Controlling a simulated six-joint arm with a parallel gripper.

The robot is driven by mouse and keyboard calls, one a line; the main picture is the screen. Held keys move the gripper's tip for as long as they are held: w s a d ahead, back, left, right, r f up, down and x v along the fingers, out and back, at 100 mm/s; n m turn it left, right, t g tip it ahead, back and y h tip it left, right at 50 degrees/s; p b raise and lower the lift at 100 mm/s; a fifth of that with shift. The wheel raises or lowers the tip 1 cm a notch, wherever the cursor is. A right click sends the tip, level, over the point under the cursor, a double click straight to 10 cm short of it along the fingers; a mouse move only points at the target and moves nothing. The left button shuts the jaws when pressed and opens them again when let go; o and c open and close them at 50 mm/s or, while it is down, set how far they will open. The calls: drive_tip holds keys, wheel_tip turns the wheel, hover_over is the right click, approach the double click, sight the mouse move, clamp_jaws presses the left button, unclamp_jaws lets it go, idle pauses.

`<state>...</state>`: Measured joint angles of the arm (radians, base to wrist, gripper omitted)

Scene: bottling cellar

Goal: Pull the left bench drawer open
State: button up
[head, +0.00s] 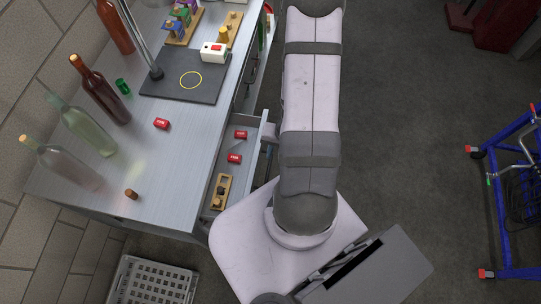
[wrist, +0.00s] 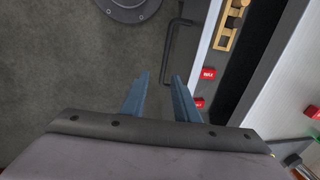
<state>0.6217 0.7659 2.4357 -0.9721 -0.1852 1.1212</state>
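The left bench drawer (head: 246,127) is partly out from the bench (head: 190,140) in the head view, with its inside showing. In it lie two red labelled blocks (head: 234,158) and a wooden holder (head: 221,192). The wrist view shows the drawer's pale front edge (wrist: 203,52) and a dark bar handle (wrist: 172,52) standing off it. My gripper (wrist: 159,78) is open, its two blue-grey fingers apart. The handle's near end appears between the fingertips; I cannot tell whether they touch it. My arm hides the gripper and handle in the head view.
Several bottles (head: 98,88) stand along the bench's wall side. A red block (head: 161,123), a cork (head: 131,194) and a dark mat (head: 180,90) are on top. A grey crate (head: 150,282) is on the floor. A blue frame cart (head: 500,200) stands right; floor between is clear.

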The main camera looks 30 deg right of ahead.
sight(269, 167)
drive_tip(key=shift+w+a+f+b, duration=0.15)
drive_tip(key=shift+a+f+b, duration=0.2)
drive_tip(key=shift+f+b, duration=0.6)
drive_tip(key=shift+w+a+f+b, duration=0.1)
drive_tip(key=shift+a+f+b, duration=0.25)
drive_tip(key=shift+f, duration=1.05)
drive_tip(key=shift+w+a+f+b, duration=0.15)
drive_tip(key=shift+a+f+b, duration=0.35)
drive_tip(key=shift+f, duration=0.7)
drive_tip(key=shift+d, duration=0.15)
clamp_jaws()
